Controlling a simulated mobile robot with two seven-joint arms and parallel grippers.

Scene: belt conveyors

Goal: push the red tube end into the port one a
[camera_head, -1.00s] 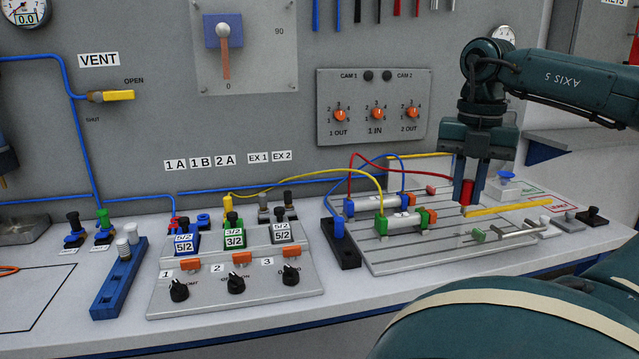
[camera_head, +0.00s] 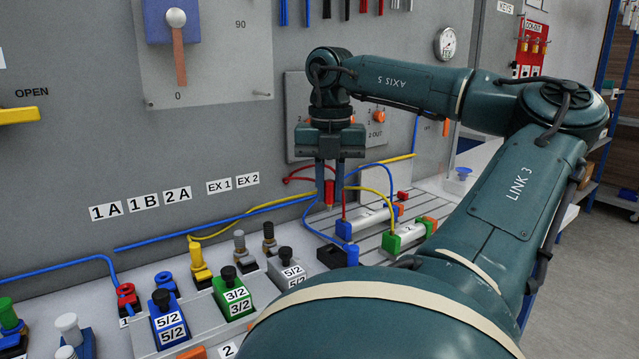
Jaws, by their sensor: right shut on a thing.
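My right gripper (camera_head: 330,183) points down from the wrist, its two fingers closed on the red tube end (camera_head: 329,194). It holds this upright in front of the grey wall panel, beyond the left end of the slotted board. The red tube loops left of the gripper and runs toward the cylinders; part of it is hidden behind the fingers. Label 1A (camera_head: 106,212) is on the panel at left. Below it on the bench stands a red port fitting (camera_head: 127,297), well left of and nearer than the gripper. My left gripper is out of view.
Beside the red fitting stand a blue fitting (camera_head: 167,282), a yellow plug (camera_head: 199,265) with a yellow tube, and grey (camera_head: 242,249) and black (camera_head: 269,239) plugs. Valve blocks (camera_head: 235,292) sit in front. Cylinders (camera_head: 372,218) lie on the board. My arm covers the lower right.

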